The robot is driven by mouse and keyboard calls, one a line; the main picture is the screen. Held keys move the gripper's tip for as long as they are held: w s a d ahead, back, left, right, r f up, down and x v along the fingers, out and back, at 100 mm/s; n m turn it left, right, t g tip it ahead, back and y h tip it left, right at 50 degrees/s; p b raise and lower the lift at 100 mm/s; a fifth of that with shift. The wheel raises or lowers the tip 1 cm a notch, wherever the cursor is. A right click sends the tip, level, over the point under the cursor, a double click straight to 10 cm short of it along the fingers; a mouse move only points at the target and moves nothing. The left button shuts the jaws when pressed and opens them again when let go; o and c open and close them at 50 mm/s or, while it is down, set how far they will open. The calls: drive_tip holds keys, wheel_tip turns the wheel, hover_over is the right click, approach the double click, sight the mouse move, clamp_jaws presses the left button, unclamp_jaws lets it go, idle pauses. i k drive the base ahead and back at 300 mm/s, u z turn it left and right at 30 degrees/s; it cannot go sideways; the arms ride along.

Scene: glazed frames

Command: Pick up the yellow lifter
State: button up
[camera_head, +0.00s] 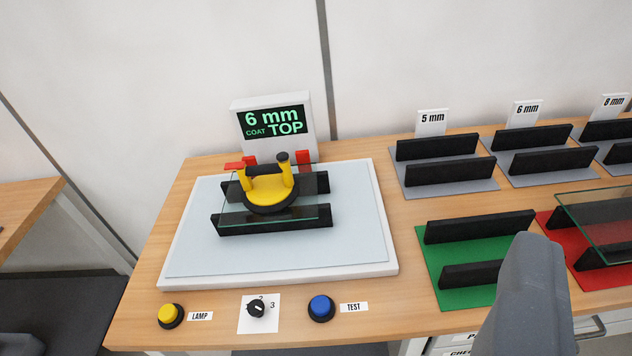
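The yellow lifter (270,192) sits left of centre in the head view, on a clear glass pane (235,213). It has a round yellow body with a dark pad under it, two upright yellow posts, a black bar between them, a black knob and a red tab. The pane rests on black rails (275,225) over a pale plate with a white border (350,255). My gripper (530,290) shows only as a blurred grey shape at the lower right, well apart from the lifter. Its opening is not visible.
A display (275,121) reading "6 mm COAT TOP" stands behind the lifter. A yellow button (170,314), a knob (256,308) and a blue button (321,306) line the front. Grey racks (450,179), a green rack (440,280) and a red rack (600,277) holding glass stand right.

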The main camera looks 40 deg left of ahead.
sight(275, 188)
drive_tip(key=z, duration=1.1)
drive_tip(key=k, duration=1.05)
drive_tip(key=u, duration=1.45)
drive_tip(key=i, duration=1.65)
drive_tip(key=z, duration=0.05)
